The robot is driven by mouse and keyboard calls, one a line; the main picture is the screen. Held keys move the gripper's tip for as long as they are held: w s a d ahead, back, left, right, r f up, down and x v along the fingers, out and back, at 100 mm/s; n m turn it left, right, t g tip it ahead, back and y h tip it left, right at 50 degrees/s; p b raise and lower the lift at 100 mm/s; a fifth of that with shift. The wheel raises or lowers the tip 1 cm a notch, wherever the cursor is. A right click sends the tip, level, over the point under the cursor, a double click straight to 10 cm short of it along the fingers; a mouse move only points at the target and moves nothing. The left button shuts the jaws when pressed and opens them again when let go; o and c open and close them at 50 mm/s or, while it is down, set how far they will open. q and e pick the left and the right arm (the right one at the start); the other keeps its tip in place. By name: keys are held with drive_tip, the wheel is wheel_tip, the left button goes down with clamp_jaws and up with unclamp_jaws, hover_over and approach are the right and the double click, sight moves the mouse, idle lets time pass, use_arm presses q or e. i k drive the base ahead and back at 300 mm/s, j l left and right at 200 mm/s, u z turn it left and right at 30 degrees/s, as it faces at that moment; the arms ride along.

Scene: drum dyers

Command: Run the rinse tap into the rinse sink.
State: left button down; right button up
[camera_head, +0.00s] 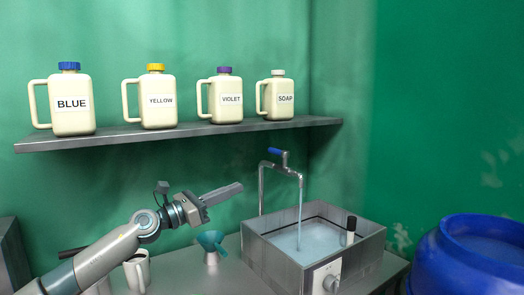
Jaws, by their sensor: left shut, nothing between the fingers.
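The rinse tap (281,169) stands at the back left of the sink, with a blue lever (275,151) on top. A thin stream of water (300,205) runs from its spout down into the rinse sink (283,262). The sink is a square metal basin with water standing in it. My left gripper (238,188) is shut and empty. In the picture it is left of the tap, apart from the lever and a little lower. My right gripper is not in view.
A shelf (180,135) above holds the BLUE (73,104), YELLOW (160,99), VIOLET (231,99) and SOAP (285,98) jugs. A blue drum (470,255) is at the right.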

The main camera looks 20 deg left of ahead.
sight(285, 154)
drive_tip(key=i+j, duration=0.6)
drive_tip(key=i, duration=0.15)
